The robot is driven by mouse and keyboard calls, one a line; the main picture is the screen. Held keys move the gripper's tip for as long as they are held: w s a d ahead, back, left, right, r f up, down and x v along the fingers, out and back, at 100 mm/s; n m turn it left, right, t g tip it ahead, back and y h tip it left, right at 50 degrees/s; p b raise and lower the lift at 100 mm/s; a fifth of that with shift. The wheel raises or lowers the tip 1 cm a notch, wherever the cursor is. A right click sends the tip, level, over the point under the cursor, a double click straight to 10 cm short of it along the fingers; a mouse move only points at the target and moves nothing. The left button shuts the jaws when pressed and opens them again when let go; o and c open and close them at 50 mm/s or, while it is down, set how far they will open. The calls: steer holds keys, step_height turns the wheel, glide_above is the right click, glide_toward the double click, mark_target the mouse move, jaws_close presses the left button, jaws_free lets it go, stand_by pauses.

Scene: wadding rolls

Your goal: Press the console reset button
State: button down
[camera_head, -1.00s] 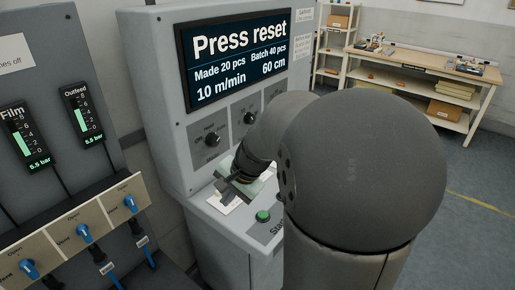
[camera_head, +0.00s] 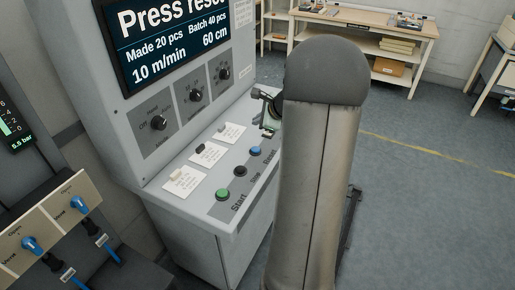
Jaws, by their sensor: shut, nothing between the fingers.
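The grey console (camera_head: 215,235) stands left of centre with a sloped panel. Its display (camera_head: 172,42) reads "Press reset" in part, cut off by the top edge. A blue button (camera_head: 256,151) sits furthest back in the button row, its label partly hidden; I take it as the reset button. A black button (camera_head: 240,171) and a green button (camera_head: 222,194) labelled "Start" are nearer. My gripper (camera_head: 270,122) is shut and empty, beyond the blue button near the panel's far end and apart from it. My arm partly hides it.
Rotary knobs (camera_head: 196,95) and small white cards (camera_head: 186,180) are on the console. Blue valves (camera_head: 78,205) are at lower left. A wooden workbench (camera_head: 362,40) stands at the back. The floor (camera_head: 430,190) on the right is clear.

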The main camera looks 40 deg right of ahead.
mark_target(258, 150)
steer(key=shift+f, duration=0.15)
step_height(258, 150, down, 9)
steer(key=b, duration=0.7)
steer(key=shift+r, duration=0.2)
stand_by(1.7)
steer(key=shift+f+b, duration=0.4)
steer(key=shift+b, duration=0.3)
steer(key=shift+f+b, duration=0.45)
steer(key=shift+b, duration=0.05)
stand_by(0.3)
steer(key=shift+r, duration=0.1)
steer(key=shift+r+p, duration=0.65)
steer(key=shift+r, duration=0.1)
